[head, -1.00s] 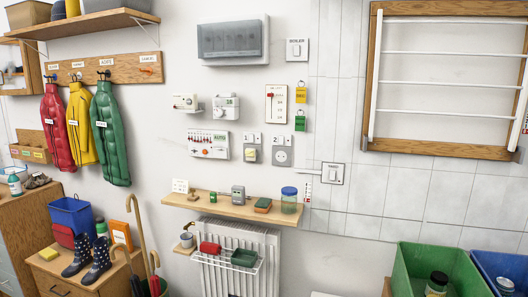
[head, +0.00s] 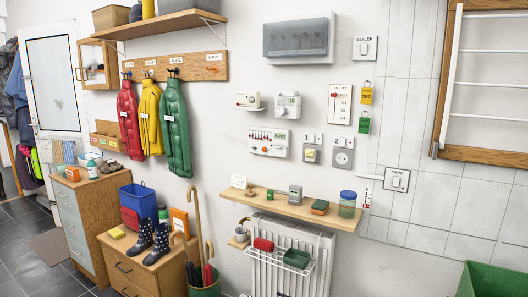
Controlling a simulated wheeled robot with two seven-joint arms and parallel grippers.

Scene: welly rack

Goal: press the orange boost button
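I cannot make out a boost button for certain at this size. Small wall controls sit in the middle of the head view: a cream box (head: 248,100) with a tiny reddish mark, a white thermostat-like unit (head: 287,106) with a small display, and a white timer-like panel (head: 268,143) with a row of red pins and a green label. A white panel with a red lever (head: 340,104) hangs to their right. Neither of my grippers is in view.
A wooden shelf (head: 265,203) with small items and a radiator (head: 281,277) stand below the controls. Jackets hang at left above a wooden cabinet (head: 125,265) with wellies. A green tub (head: 485,280) is at lower right. Grey floor (head: 40,265) shows at far left.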

